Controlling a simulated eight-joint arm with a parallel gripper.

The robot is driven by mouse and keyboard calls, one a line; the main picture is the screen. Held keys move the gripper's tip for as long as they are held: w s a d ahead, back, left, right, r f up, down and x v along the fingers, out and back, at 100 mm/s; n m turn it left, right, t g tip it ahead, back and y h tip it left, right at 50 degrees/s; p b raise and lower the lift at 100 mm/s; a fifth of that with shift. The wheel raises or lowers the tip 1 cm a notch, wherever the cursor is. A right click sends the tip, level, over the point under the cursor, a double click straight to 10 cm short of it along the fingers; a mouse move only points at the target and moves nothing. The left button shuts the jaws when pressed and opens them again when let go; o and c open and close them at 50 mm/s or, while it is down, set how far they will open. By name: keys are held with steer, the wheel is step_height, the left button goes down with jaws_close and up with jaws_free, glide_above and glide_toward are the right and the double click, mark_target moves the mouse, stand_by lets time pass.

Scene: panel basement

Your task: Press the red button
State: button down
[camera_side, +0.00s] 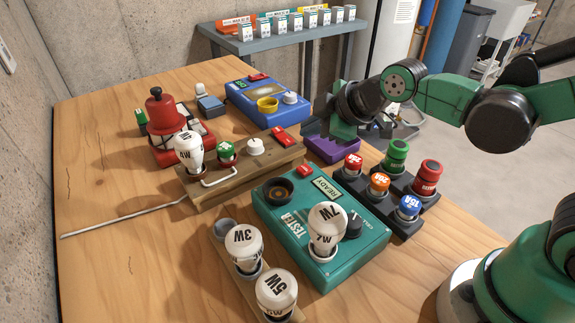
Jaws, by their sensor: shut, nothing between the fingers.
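Several red parts show, and I cannot tell for sure which is the red button. A small red part (305,170) sits on top of the teal tester (278,213), beside its "READY" label. Another red part (282,137) sits at the right end of the wooden block (236,178). A large red device with a domed top (163,112) stands at the far left. My gripper (343,132) is shut and empty, held above the purple tray (330,150), to the right of the wooden block's red part. It appears apart from all red parts; its fingertips are partly unclear.
A black holder (400,219) with red, orange, blue and green fuses stands right of the tester. A white bulb (326,224) stands on the tester. A rack with bulbs (243,248) is in front. A blue device (262,101) is behind. The table's left front is clear except a metal rod (122,217).

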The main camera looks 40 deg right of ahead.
mark_target(309, 170)
steer(key=shift+f, duration=2.7)
steer(key=shift+f, duration=0.1)
steer(key=shift+f, duration=0.35)
steer(key=shift+f, duration=0.45)
stand_by(0.4)
steer(key=shift+r, duration=0.9)
steer(key=shift+r, duration=0.1)
steer(key=shift+r, duration=2.4)
